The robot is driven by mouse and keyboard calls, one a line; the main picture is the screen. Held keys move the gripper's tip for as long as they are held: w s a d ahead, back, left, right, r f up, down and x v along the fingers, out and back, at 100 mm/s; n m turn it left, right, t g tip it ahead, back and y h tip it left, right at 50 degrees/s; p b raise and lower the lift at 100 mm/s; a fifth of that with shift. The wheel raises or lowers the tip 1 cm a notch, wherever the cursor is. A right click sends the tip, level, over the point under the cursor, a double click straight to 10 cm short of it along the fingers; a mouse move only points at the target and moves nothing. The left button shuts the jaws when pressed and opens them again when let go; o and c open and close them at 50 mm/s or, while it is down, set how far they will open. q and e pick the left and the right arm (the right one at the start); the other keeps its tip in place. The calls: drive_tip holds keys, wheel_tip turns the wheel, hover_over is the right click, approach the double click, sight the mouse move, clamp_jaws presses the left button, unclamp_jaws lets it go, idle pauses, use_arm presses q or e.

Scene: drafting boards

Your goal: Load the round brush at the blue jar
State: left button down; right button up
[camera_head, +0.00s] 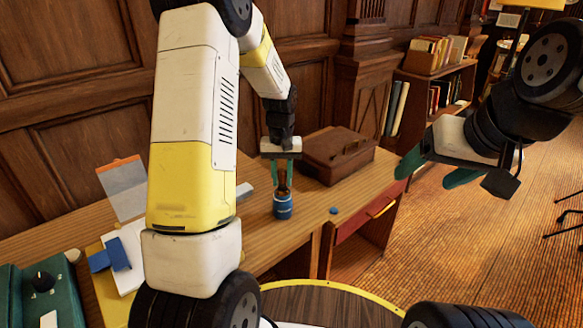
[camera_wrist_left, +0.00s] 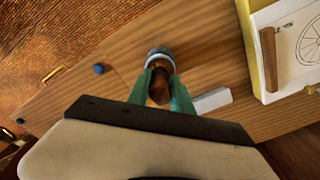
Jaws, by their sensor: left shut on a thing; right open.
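The blue jar (camera_head: 283,209) stands upright on the wooden desk. It also shows in the left wrist view (camera_wrist_left: 160,54), just beyond my fingertips. My left gripper (camera_head: 282,178) is directly above the jar and shut on a brown thing that looks like the round brush (camera_head: 282,181). The brush (camera_wrist_left: 159,87) sits between the green fingers in the left wrist view. Its lower end is at or inside the jar mouth; its tip is hidden. My right gripper (camera_head: 434,172) is open and empty, off to the right, above the floor.
A brown case (camera_head: 338,154) lies behind the jar to the right. A small blue object (camera_head: 333,210) lies on the desk (camera_head: 262,238) right of the jar. A pale block (camera_wrist_left: 211,100) lies near my left fingers. Papers and a blue object (camera_head: 109,256) are at left.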

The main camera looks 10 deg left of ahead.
use_arm(q)
drive_tip(key=shift+r, duration=3.45)
